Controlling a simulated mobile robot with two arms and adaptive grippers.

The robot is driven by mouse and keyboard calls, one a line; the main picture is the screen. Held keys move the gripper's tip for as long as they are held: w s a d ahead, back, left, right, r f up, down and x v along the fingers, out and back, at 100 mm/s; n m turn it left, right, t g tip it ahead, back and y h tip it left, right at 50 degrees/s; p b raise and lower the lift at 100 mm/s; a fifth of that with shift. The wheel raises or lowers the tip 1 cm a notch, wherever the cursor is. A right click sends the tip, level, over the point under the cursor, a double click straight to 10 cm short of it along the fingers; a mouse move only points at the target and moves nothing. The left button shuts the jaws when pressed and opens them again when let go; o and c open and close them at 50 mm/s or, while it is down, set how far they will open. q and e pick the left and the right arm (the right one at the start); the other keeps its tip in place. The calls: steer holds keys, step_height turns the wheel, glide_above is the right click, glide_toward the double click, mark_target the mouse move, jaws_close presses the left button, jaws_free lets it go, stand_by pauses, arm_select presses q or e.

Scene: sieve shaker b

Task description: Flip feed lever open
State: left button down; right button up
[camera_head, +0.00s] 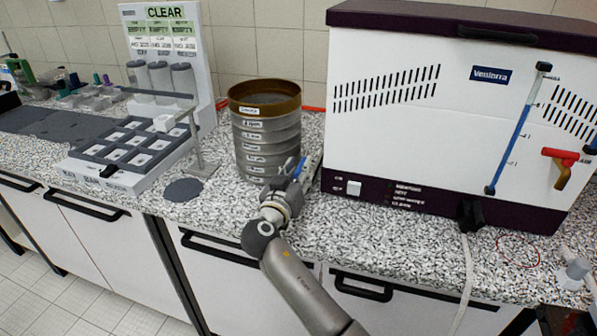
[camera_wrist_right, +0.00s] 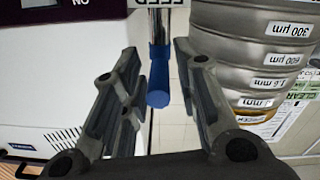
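The feed lever (camera_wrist_right: 158,85) has a blue grip on a metal rod. In the right wrist view it lies between the two fingers of my right gripper (camera_wrist_right: 156,60), with a visible gap on each side. A partly cut-off label (camera_wrist_right: 165,3) sits at the top of that view. In the head view the blue lever (camera_head: 299,168) shows at my right gripper (camera_head: 292,178), between the sieve stack (camera_head: 267,140) and the white machine (camera_head: 400,140). The lever's base is mostly hidden by the gripper. My left gripper is not in view.
The sieve stack stands close on the left of my right gripper, the machine close on its right. A grey tray (camera_head: 77,165) and a thin metal stand (camera_head: 197,150) are further left.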

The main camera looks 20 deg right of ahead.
mark_target(296, 176)
steer(key=v, duration=0.7)
steer(key=shift+s+a, duration=0.15)
steer(key=shift+s, duration=0.1)
stand_by(0.5)
